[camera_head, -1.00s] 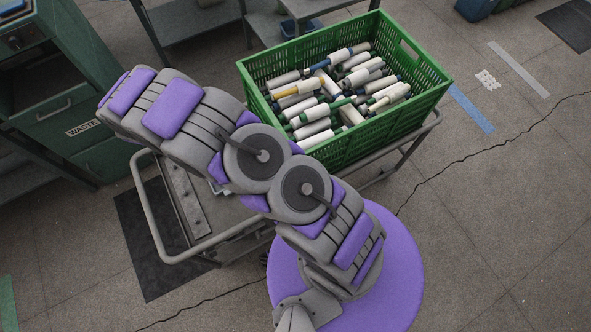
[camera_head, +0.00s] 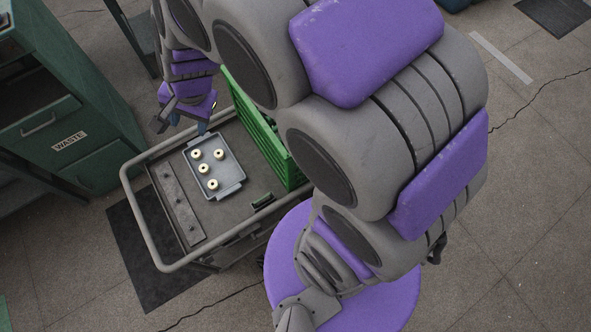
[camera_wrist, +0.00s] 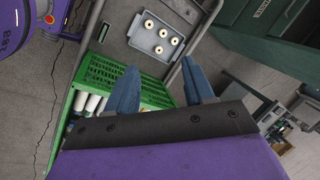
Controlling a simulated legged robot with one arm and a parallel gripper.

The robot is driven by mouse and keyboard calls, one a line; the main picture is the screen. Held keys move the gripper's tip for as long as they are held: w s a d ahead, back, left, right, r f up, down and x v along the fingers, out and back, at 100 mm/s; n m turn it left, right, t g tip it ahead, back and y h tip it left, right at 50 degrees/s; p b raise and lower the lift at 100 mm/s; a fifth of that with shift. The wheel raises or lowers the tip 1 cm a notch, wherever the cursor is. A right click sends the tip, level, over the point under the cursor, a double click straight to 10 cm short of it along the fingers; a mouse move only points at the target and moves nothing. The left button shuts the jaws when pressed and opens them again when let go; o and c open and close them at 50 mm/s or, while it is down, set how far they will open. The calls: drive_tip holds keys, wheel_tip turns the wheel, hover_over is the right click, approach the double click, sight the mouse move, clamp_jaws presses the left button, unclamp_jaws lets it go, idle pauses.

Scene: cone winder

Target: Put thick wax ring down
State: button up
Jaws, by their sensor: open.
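Several cream wax rings (camera_head: 212,184) lie apart from each other in a shallow grey tray (camera_head: 232,181) on the cart. They also show in the wrist view, where one ring (camera_wrist: 174,41) lies in the tray (camera_wrist: 143,42). I cannot tell which ring is the thick one. My gripper (camera_head: 190,119) is beyond the tray, near the cart's far edge and above it. In the wrist view my gripper (camera_wrist: 160,82) has its two blue fingers wide apart, with nothing between them.
A perforated metal strip (camera_head: 178,203) lies left of the tray. The cart's tubular rail (camera_head: 137,217) surrounds it. A green WASTE cabinet (camera_head: 100,170) stands at left.

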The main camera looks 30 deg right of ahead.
drive_tip(key=s+d+r+n+g+h, duration=0.1)
drive_tip(key=s+d+n, duration=0.3)
drive_tip(key=s, duration=0.8)
drive_tip(key=s+d+r+n+g+h, duration=0.1)
drive_tip(key=s+d+r+n+g, duration=0.1)
drive_tip(key=s+d+n, duration=0.3)
drive_tip(key=s+d+g, duration=0.1)
drive_tip(key=s+d, duration=0.2)
drive_tip(key=s, duration=0.4)
drive_tip(key=shift+s+d+h, duration=0.15)
drive_tip(key=shift+s+h, duration=0.1)
drive_tip(key=shift+h, duration=0.15)
drive_tip(key=shift+c, duration=0.9)
drive_tip(key=shift+d, duration=0.15)
